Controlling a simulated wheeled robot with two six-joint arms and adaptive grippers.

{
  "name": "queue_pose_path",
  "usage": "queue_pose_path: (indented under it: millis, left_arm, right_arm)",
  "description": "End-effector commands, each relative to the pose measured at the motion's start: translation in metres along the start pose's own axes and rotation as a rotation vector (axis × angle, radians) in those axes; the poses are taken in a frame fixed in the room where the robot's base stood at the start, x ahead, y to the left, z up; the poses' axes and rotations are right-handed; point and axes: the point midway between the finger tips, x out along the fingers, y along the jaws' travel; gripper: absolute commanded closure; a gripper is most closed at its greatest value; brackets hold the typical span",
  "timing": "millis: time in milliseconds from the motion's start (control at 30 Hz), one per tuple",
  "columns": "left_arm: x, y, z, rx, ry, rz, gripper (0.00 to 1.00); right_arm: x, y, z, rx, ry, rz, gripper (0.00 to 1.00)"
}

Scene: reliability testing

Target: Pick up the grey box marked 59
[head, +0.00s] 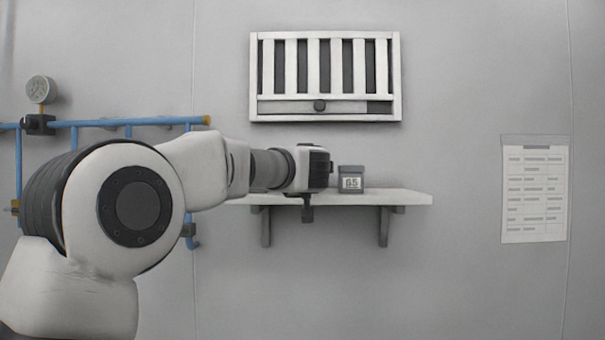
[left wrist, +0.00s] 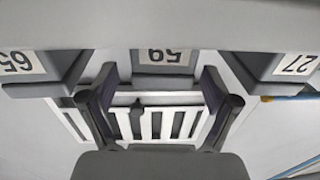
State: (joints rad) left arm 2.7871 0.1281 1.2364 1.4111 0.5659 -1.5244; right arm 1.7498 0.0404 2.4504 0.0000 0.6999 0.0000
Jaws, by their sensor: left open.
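My right gripper is not in view.
A white slatted vent (head: 325,118) is above, blue pipes (head: 100,123) at left, a paper sheet (head: 535,190) at right.

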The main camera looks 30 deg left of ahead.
Motion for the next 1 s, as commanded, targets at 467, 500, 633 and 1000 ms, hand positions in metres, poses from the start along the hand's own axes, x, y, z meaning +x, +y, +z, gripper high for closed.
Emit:
queue_pose_path:
  millis: [467, 500, 633, 1000]
  left_arm:
    - [0.04, -0.002, -0.002, 0.0, -0.001, 0.0, 0.2]
    - [0.04, -0.002, -0.002, 0.0, -0.001, 0.0, 0.34]
    - [0.04, -0.002, -0.002, 0.001, -0.002, 0.0, 0.8]
    - [0.04, -0.002, -0.003, 0.0, -0.002, -0.001, 0.93]
  right_arm:
    - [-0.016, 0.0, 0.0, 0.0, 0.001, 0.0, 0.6]
    - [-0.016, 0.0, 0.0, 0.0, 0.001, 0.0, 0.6]
    - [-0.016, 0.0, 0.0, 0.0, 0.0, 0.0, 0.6]
    - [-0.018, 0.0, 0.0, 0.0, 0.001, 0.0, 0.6]
